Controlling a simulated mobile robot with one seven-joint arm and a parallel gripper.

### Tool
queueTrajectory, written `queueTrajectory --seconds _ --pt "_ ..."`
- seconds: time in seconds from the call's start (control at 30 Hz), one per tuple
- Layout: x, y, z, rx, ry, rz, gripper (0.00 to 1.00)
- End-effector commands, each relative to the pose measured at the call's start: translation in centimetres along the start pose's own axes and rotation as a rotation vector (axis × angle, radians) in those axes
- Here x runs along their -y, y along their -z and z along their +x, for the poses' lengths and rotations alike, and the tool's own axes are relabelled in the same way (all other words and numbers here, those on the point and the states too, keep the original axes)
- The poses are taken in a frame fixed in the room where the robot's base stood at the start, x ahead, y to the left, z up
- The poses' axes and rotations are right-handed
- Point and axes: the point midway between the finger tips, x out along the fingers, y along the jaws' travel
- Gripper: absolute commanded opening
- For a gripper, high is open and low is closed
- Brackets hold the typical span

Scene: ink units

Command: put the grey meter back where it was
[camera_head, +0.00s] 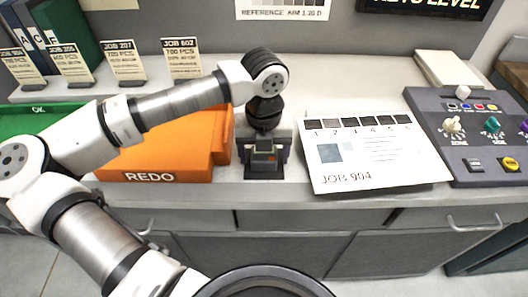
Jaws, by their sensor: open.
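My gripper (264,143) points straight down over the counter, near its front edge, between the orange REDO tray and the white job sheet. Its jaws are open. A small dark grey device, seemingly the grey meter (264,172), stands on the counter directly under and between the jaws. The gripper hides most of it, and I cannot tell whether the fingers touch it. The white sheet marked JOB 904 (365,172) lies just to the right, with a row of numbered dark patches along its top.
The orange REDO tray (150,177) is close on the left, with a green OK tray (38,110) beyond it. A control console (470,110) with knobs stands at the right. Job cards (183,60) line the back left. Bare counter (345,92) lies behind the sheet.

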Motion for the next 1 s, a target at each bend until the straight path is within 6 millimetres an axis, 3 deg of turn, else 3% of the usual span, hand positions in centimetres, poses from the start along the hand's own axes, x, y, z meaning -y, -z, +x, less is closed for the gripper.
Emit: queueTrajectory --seconds 0.27,0.7,1.0 --pt "0.0 -0.1 -1.0 0.002 -0.001 -0.001 0.74" --pt "0.0 -0.1 -10.0 0.003 -0.002 -0.001 0.74" --pt "0.0 0.0 -12.3 0.000 -0.001 0.001 0.74"
